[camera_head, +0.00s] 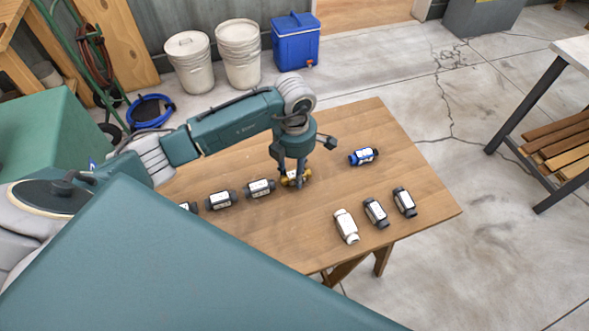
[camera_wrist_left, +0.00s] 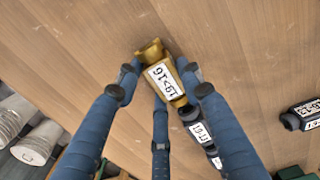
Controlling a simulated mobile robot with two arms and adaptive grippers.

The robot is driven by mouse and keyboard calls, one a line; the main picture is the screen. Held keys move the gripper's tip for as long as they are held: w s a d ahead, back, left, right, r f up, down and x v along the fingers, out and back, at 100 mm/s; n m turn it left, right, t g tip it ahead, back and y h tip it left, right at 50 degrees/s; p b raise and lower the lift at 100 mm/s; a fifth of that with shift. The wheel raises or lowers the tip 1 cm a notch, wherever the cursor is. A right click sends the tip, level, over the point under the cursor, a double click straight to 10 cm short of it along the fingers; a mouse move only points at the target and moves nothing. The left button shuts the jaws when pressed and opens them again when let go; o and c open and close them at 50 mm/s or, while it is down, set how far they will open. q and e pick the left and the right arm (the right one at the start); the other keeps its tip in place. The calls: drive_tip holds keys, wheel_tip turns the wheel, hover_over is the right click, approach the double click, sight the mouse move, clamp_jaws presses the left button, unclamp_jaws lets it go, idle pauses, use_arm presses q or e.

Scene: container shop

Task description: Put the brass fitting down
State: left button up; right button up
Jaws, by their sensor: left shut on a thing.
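The brass fitting (camera_head: 296,181) is held between the fingers of my left gripper (camera_head: 292,174), over the middle of the wooden table (camera_head: 325,140). The fingers partly hide it in the head view. In the left wrist view the brass fitting (camera_wrist_left: 161,78), with a white label, sits between the shut fingertips of the left gripper (camera_wrist_left: 160,80). The fitting is very low; I cannot tell whether it touches the tabletop. My right gripper is not in view.
Dark fittings (camera_head: 261,188) line up left of the gripper. A blue fitting (camera_head: 363,156) lies to the right. A white fitting (camera_head: 346,226) and two grey ones (camera_head: 376,213) lie near the right front edge. Bare tabletop lies between these groups.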

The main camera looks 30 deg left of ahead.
sight(295, 170)
use_arm(q)
drive_tip(key=shift+f, duration=0.2)
drive_tip(key=o, duration=1)
drive_tip(key=shift+o, duration=1)
drive_tip(key=shift+r, duration=0.15)
drive_tip(key=shift+r, duration=0.2)
wheel_tip(295, 170, up, 12)
drive_tip(key=b, duration=0.2)
drive_tip(key=shift+b, duration=0.35)
drive_tip(key=shift+f, duration=0.1)
